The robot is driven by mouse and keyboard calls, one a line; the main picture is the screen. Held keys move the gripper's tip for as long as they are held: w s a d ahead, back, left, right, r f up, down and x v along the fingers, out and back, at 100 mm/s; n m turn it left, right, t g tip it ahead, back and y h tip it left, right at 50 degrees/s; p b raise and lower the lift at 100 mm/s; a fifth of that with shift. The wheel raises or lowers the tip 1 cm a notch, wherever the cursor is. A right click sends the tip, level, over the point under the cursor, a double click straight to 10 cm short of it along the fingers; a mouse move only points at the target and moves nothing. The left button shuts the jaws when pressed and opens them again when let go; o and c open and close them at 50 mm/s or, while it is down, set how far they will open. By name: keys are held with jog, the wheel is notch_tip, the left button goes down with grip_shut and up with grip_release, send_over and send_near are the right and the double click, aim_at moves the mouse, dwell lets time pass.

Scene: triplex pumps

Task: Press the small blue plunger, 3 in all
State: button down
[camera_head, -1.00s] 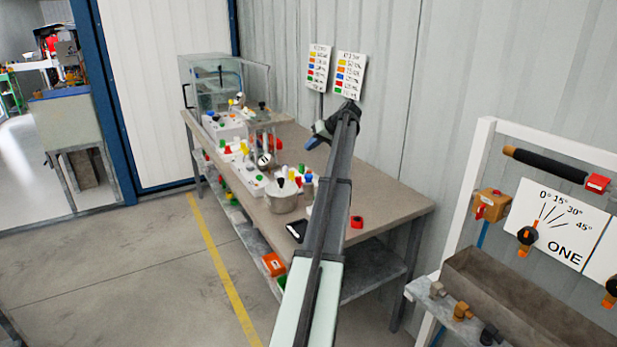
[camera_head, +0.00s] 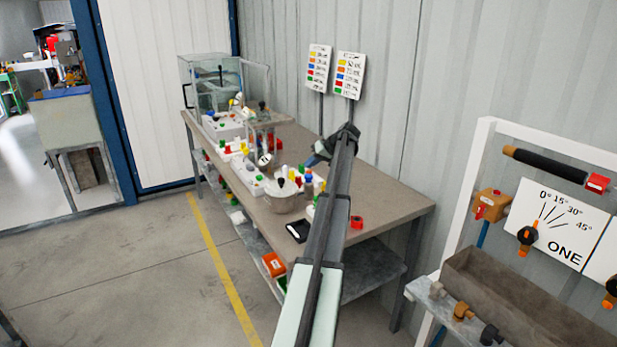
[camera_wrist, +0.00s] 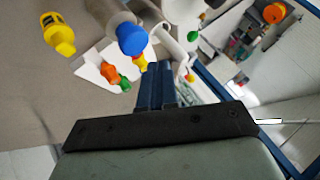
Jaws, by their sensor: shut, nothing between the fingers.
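My gripper (camera_wrist: 157,70) is shut and empty, its dark blue fingers side by side in the wrist view. In the head view my gripper (camera_head: 313,160) hangs above the bench, behind the cluster of coloured caps. A blue cap (camera_wrist: 132,39) on a grey cylinder is just beyond and left of the fingertips in the wrist view, apart from them in the picture. A blue cap on a grey body (camera_head: 309,178) also stands on the bench in the head view. I cannot tell whether this is the small blue plunger.
A yellow bottle-like piece (camera_wrist: 60,36) stands at the wrist view's upper left. The bench's right part is mostly clear.

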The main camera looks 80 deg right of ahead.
aim_at(306, 175)
jog(key=shift+f, duration=0.65)
jog(key=shift+f, duration=0.15)
dwell(1.5)
jog(key=shift+f, duration=0.25)
jog(key=shift+f, duration=1)
dwell(1.4)
jog(key=shift+r, duration=1.45)
jog(key=shift+r, duration=0.1)
jog(key=shift+r, duration=2.4)
